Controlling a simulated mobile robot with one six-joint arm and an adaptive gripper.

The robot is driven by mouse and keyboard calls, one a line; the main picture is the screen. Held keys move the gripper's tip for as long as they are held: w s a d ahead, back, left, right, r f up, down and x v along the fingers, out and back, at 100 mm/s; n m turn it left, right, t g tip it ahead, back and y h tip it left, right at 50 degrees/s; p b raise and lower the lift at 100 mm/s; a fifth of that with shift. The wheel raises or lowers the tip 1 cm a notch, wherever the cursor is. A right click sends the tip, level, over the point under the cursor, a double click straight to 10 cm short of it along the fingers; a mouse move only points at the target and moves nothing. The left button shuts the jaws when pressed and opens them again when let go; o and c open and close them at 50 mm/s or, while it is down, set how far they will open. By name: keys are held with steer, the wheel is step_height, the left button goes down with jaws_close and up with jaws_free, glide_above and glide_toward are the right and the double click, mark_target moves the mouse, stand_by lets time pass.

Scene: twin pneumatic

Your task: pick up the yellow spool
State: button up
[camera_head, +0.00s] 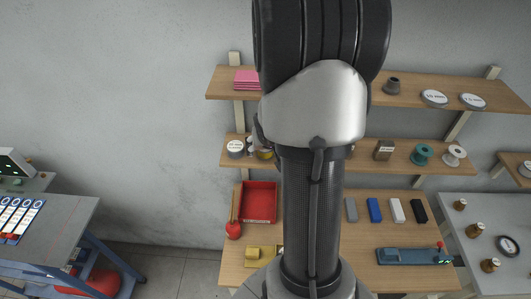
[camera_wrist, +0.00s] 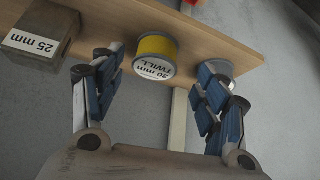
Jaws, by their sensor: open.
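The yellow spool (camera_wrist: 156,46) stands at the shelf edge in the wrist view, its white end label reading "30 mm TWILL" upside down. My gripper (camera_wrist: 160,64) is open, with one blue-padded finger to each side of the spool. The gap between the fingers faces the spool, and I see no clear contact. In the head view, a bit of yellow on the middle shelf, likely this spool (camera_head: 264,154), shows beside my arm, which hides much of it. My gripper is mostly hidden there.
In the head view, the middle shelf (camera_head: 320,180) also holds a teal spool (camera_head: 422,154) and a white spool (camera_head: 454,155).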

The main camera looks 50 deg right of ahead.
steer(key=x, duration=0.2)
steer(key=b+x, duration=0.1)
steer(key=x, duration=0.1)
steer(key=shift+w+d, duration=0.15)
steer(key=shift+d, duration=0.3)
steer(key=c, duration=1.1)
